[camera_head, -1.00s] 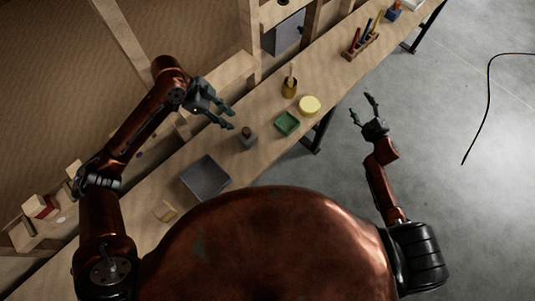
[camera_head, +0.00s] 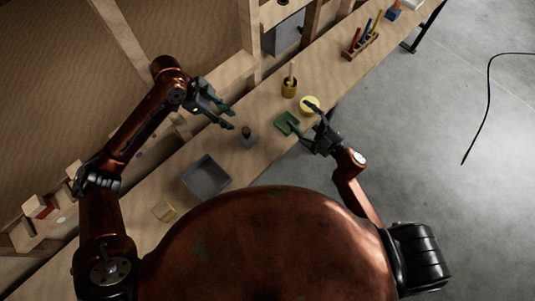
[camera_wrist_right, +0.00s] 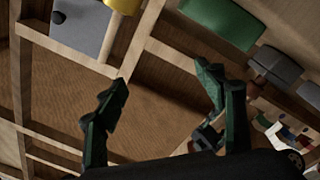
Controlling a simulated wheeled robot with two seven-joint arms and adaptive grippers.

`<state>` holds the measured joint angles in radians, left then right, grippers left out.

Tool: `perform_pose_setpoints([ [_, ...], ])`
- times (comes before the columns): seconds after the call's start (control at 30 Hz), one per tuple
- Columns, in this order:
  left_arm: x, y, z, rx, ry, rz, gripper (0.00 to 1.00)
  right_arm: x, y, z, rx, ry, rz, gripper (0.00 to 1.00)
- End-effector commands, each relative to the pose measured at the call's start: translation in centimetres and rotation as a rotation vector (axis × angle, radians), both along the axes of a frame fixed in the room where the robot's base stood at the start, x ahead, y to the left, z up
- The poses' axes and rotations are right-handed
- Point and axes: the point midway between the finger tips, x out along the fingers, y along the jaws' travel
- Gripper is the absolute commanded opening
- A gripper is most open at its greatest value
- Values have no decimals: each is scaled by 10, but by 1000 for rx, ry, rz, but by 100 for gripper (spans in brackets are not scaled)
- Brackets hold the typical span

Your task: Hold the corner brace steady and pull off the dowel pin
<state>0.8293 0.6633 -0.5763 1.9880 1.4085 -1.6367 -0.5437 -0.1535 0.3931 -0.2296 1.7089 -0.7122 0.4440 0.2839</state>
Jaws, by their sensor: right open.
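A small grey block, which looks like the corner brace (camera_head: 249,142), stands on the long wooden bench. A short brown stub, which looks like the dowel pin (camera_head: 246,131), stands up from its top. My left gripper (camera_head: 231,120) is open and empty, just above and left of the block, apart from it.
A gold cup (camera_head: 289,91) with a stick stands behind. A grey tray (camera_head: 206,176) lies nearer me. A tool rack (camera_head: 362,46) stands far right. Wall posts rise behind the bench.

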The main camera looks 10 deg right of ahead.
Motion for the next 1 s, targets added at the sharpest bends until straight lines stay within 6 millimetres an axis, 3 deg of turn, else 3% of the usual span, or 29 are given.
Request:
perform_pose_setpoints([
  [0.1, 0, 0, 0, 0, 0, 0, 29, -38, 46, -31, 176, 158, 22, 64],
  [0.2, 0, 0, 0, 0, 0, 0, 29, -65, 81, -47, 311, 275, 35, 64],
  [0.33, 0, 0, 0, 0, 0, 0, 29, -92, 116, -57, 455, 393, 44, 64],
  [0.47, 0, 0, 0, 0, 0, 0, 29, -107, 136, -60, 541, 460, 48, 64],
  [0.63, 0, 0, 0, 0, 0, 0, 29, -104, 149, -60, 574, 484, 50, 64],
  [1.0, 0, 0, 0, 0, 0, 0, 29, -61, 179, -61, 572, 484, 50, 64],
])
